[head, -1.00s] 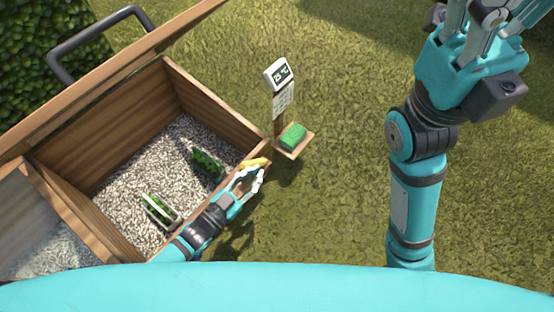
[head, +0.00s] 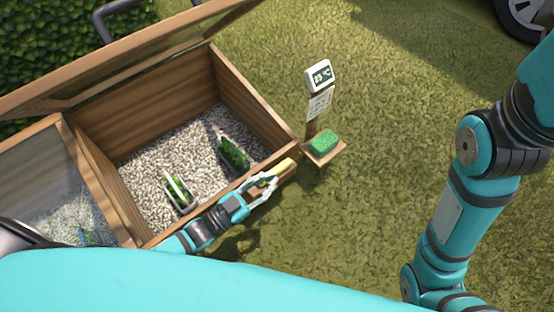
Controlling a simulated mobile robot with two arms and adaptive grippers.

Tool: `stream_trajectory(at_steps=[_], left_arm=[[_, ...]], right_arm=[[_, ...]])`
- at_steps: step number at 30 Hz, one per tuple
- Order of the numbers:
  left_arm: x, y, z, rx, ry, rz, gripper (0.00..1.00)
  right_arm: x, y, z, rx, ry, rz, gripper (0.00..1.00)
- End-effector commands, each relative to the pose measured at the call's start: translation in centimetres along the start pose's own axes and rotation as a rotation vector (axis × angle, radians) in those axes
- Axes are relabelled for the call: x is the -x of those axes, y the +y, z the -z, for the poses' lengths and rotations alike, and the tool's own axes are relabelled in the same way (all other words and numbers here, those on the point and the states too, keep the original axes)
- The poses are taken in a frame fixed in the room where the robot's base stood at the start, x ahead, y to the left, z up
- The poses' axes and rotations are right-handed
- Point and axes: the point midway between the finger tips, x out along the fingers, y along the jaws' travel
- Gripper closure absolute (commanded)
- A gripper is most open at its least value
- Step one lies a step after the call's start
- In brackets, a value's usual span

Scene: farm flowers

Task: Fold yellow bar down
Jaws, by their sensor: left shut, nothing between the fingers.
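The yellow bar (head: 283,167) is at the front right corner of the open wooden planter box (head: 190,87), by its front rim. It is small and partly hidden by my left gripper. My left gripper (head: 268,184) is shut and empty, with its pale fingers right beside the bar at the outer side of the rim. I cannot tell whether they touch it. My right arm stands at the right, but its gripper is outside the picture.
The box holds pale gravel with two small green-planted holders (head: 233,152) and (head: 178,192). Its glazed lid (head: 120,70) is raised at the back. A post with a temperature display (head: 320,76) and a green sponge (head: 323,143) on a shelf stand right of the box. Open grass lies beyond.

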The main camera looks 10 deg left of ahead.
Motion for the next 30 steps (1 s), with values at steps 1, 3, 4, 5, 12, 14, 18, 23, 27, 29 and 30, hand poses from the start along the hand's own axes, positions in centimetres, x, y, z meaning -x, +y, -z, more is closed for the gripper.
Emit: stream_trajectory(at_steps=[1,3,4,5,12,14,18,23,27,29,30], left_arm=[[-0.1,-0.2,1.1,-0.001,0.003,-0.001,1.0],[-0.4,-0.3,2.4,-0.001,0.003,-0.002,1.0],[-0.5,-0.4,3.0,-0.001,0.004,-0.001,1.0],[-0.6,-0.5,3.5,-0.001,0.003,-0.001,1.0],[-1.2,-1.0,6.4,0.0,0.001,-0.001,1.0],[-1.2,-1.1,6.6,0.0,0.0,-0.001,1.0],[-1.3,-1.1,6.8,0.0,0.001,-0.001,1.0],[-1.3,-1.1,6.8,0.0,0.001,-0.001,1.0],[-1.3,-1.1,6.8,0.0,0.001,-0.001,1.0],[-1.3,-1.1,6.8,0.0,0.001,-0.001,1.0],[-1.3,-1.1,6.8,0.0,0.001,-0.001,1.0]], right_arm=[[0.0,0.0,0.0,0.0,0.0,0.0,0.62],[0.0,0.0,0.0,0.0,0.0,0.0,0.62],[0.0,0.0,0.0,0.0,0.0,0.0,0.62],[0.0,0.0,0.0,0.0,0.0,0.0,0.62],[0.0,0.0,0.0,0.0,0.0,0.0,0.62],[0.0,0.0,0.0,0.0,0.0,0.0,0.62],[0.0,0.0,0.0,0.0,0.0,0.0,0.62],[0.0,0.0,0.0,0.0,0.0,0.0,0.62],[0.0,0.0,0.0,0.0,0.0,0.0,0.62],[0.0,0.0,0.0,0.0,0.0,0.0,0.62],[0.0,0.0,0.0,0.0,0.0,0.0,0.62]])
